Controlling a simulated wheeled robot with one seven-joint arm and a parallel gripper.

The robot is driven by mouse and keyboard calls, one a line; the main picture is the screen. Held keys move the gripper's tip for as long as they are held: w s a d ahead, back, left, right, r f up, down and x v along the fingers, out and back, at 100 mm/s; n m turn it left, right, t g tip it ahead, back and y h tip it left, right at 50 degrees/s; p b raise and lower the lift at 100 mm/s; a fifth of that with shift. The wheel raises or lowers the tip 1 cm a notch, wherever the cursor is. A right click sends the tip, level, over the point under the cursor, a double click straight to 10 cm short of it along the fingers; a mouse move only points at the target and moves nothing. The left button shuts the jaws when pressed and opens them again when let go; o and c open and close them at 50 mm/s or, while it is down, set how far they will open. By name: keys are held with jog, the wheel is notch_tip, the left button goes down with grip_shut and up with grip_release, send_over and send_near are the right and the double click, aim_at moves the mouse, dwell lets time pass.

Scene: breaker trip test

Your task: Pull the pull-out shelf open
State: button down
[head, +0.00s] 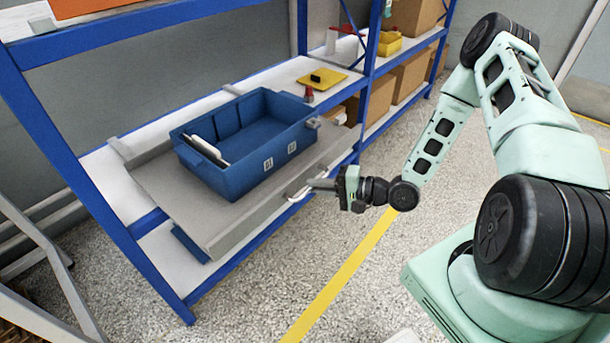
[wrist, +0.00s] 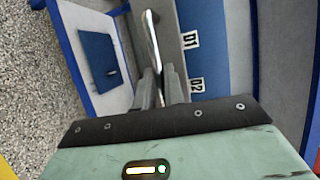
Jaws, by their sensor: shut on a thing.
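The grey pull-out shelf (head: 205,228) sits in the blue rack, its front edge standing out past the rack's front beam. A pale bar handle (head: 300,192) is on its front face, and the handle also shows in the wrist view (wrist: 151,35). My gripper (head: 318,184) is at the right end of the handle. In the wrist view its two fingers (wrist: 161,92) are closed together around the handle bar.
A yellow tray (head: 330,79) with a dark item lies on the rack board behind. A blue rack post (head: 100,190) stands at the left. Cardboard boxes (head: 408,77) fill lower bays at the right. The speckled floor (head: 290,270) before the shelf is clear, with a yellow line.

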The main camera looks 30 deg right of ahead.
jog(key=shift+s+d, duration=0.3)
jog(key=shift+s, duration=0.4)
jog(key=shift+s+d, duration=0.25)
jog(key=shift+s, duration=0.45)
jog(key=shift+s+d, duration=0.3)
jog(key=shift+s, duration=0.4)
jog(key=c, duration=1.5)
grip_release()
jog(key=p+v, duration=0.1)
jog(key=v, duration=1.6)
jog(key=shift+s+d, duration=0.1)
jog(key=shift+s, duration=0.05)
